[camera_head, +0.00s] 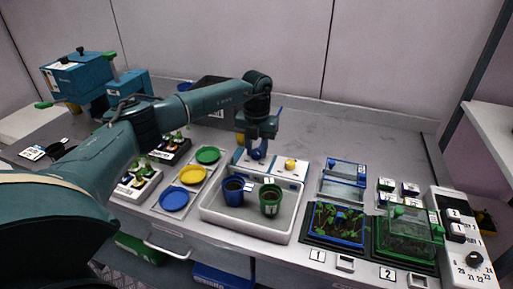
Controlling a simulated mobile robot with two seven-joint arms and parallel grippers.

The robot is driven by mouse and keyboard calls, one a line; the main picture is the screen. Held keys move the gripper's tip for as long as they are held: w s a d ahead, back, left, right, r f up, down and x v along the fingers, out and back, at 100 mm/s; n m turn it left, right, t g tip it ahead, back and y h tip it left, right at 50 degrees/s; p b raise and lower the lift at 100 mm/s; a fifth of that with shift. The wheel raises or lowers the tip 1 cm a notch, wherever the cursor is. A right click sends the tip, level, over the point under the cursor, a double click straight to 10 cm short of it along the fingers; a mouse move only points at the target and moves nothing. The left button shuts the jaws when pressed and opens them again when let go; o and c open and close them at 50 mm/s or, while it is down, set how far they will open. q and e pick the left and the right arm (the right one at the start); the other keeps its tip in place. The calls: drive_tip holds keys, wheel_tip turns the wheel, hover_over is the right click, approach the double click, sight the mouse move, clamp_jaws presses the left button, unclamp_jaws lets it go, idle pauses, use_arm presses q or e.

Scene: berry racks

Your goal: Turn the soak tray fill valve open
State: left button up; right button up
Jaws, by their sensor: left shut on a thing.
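The soak tray (213,212) is a pale shallow basin with a blue pot (233,196) and a green pot (270,205) of dark soil in it. A white valve panel (275,168) stands along its back edge. My right gripper is not in view.
Green, yellow and blue discs (192,175) lie left of the tray. Blue and green planted trays (338,219) with clear lids stand right of it. A control box (460,232) with a dial is at the far right. Bare counter lies behind the lids.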

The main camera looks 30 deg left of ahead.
sight(256, 152)
use_arm(q)
drive_tip(key=o, duration=1)
drive_tip(key=shift+c, duration=0.2)
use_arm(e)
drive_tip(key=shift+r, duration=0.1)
use_arm(q)
drive_tip(key=shift+r, duration=0.1)
wheel_tip(256, 152, up, 13)
drive_tip(key=b, duration=0.1)
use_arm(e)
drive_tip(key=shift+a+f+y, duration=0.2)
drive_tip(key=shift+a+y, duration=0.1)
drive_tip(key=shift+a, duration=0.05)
use_arm(q)
drive_tip(key=shift+s, duration=0.1)
